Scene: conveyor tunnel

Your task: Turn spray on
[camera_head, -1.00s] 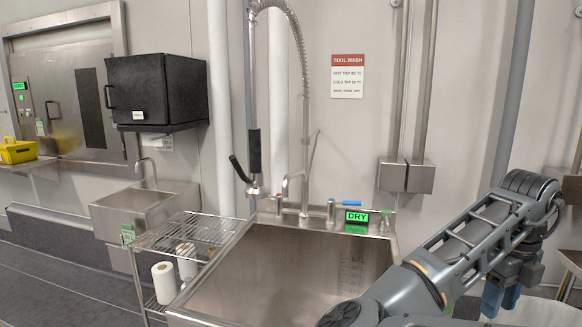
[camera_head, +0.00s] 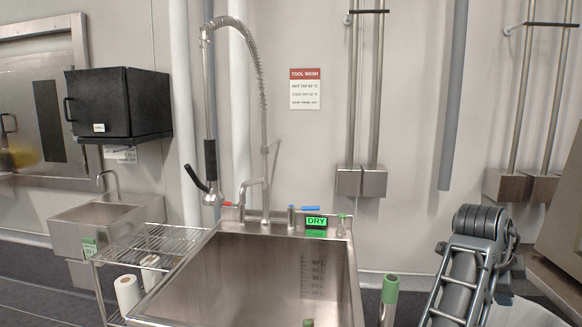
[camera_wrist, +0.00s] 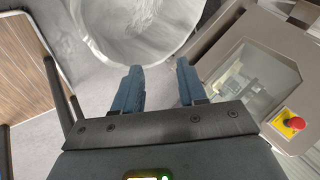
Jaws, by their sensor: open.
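The spray unit is a tall coiled hose that arches over the sink and ends in a spray head with a black grip (camera_head: 211,160) and a black lever (camera_head: 196,178). It hangs upright at the sink's back left. A tap with a red handle (camera_head: 228,204) and one with a blue handle (camera_head: 311,208) sit on the back rim of the steel sink (camera_head: 352,275). A green "DRY" display (camera_head: 316,221) is beside the blue one. My gripper (camera_wrist: 160,72) is open and empty in the wrist view, apart from the spray; the head view does not show its fingers.
A wire rack (camera_head: 150,240) with paper rolls and a small basin (camera_head: 90,222) stand left of the sink. A green-topped post (camera_head: 390,290) is between sink and arm. The wrist view shows a round pale container (camera_wrist: 135,25) and a red stop button (camera_wrist: 294,122).

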